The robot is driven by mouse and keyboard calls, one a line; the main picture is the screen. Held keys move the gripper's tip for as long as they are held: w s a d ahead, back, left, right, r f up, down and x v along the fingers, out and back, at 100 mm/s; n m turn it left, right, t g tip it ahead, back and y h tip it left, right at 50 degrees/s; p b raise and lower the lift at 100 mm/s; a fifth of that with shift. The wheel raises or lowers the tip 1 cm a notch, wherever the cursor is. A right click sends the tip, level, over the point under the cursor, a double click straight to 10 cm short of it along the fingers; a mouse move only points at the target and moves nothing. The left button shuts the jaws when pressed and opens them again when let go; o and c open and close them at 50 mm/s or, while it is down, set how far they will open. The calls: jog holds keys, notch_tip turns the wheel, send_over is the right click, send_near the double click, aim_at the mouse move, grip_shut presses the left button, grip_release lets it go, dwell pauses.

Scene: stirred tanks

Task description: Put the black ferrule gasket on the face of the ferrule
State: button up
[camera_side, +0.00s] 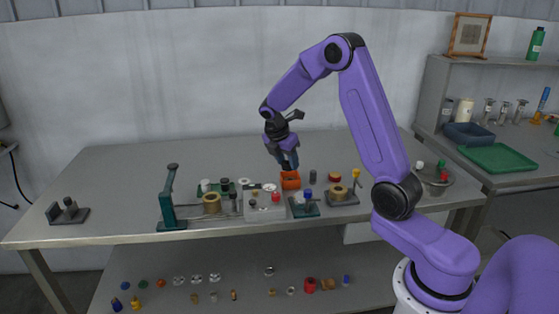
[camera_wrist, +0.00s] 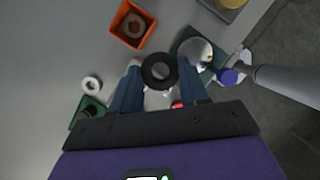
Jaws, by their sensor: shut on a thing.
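My gripper (camera_wrist: 159,84) has its two blue fingers closed on a black ring, the black ferrule gasket (camera_wrist: 147,73). The gasket is held between the fingertips, and a grey round shows through its hole. In the side view my gripper (camera_side: 289,164) hangs just above the orange box, and the gasket is too small to make out there. A round silvery face (camera_wrist: 195,50) on a dark green base lies right of the gasket in the wrist view; it may be the ferrule, but I cannot be sure. That base (camera_side: 305,209) also shows in the side view, right of the box.
An orange box (camera_wrist: 120,37) with a dark ring in it is close to my fingers at upper left. A blue knob (camera_wrist: 228,76) stands right. A white ring (camera_wrist: 91,84) lies left. A green clamp stand (camera_side: 170,200) and several small parts crowd the table; its back left is clear.

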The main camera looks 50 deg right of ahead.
aim_at(303, 198)
jog(key=shift+s+a+r, duration=0.25)
jog(key=shift+s+r, duration=0.05)
jog(key=shift+s, duration=0.3)
jog(key=s+d+m+g+y, duration=0.15)
jog(key=m+y, duration=0.25)
jog(key=m, duration=1.2)
jog(key=s+d+m+y, duration=0.1)
jog(key=s+m+y, duration=0.3)
jog(key=m, duration=1.2)
jog(key=shift+m+y, duration=0.3)
jog(key=f, duration=0.6)
jog(key=w+f, duration=0.1)
jog(key=f, duration=0.2)
jog(key=shift+a, duration=0.1)
jog(key=shift+f, duration=0.2)
